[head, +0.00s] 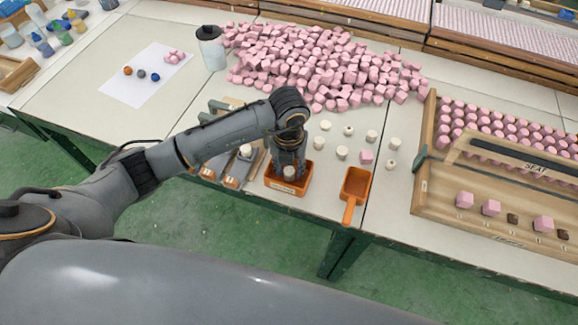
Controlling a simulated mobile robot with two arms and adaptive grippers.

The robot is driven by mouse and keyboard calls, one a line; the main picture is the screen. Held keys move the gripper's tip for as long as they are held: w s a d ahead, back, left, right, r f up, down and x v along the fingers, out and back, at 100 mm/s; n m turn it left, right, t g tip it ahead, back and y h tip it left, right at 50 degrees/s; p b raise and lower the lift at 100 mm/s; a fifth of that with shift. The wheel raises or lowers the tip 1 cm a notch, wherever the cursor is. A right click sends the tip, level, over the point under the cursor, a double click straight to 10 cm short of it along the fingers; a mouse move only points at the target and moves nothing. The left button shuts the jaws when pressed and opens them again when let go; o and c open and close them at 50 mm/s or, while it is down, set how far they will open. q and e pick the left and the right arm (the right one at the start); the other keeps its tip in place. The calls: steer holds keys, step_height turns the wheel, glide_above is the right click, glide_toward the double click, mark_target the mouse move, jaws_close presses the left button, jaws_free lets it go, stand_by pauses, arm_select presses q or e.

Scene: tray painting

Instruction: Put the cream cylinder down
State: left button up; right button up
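My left gripper (289,168) points down over a small orange tray (272,184) near the table's front edge. A cream cylinder (289,173) shows between its fingertips, and the fingers look closed on its sides. The cylinder is inside the tray's outline; whether it touches the tray floor I cannot tell. The gripper and wrist hide the back of the tray. Several other cream cylinders (341,153) stand loose on the table right of the gripper. My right gripper is not in view.
An orange scoop (355,184) lies right of the tray, and grey holders (232,168) stand left. A pink cube (366,157) is among the loose cylinders. A large pink pile (318,62) lies behind. A wooden rack (480,205) stands right. The left tabletop is mostly clear.

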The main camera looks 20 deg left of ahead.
mark_target(289, 171)
arm_select(q)
steer(key=shift+o, duration=0.2)
steer(key=shift+r, duration=0.1)
steer(key=shift+r, duration=0.25)
step_height(289, 171, up, 12)
steer(key=b, duration=0.1)
steer(key=shift+f, duration=0.15)
stand_by(0.3)
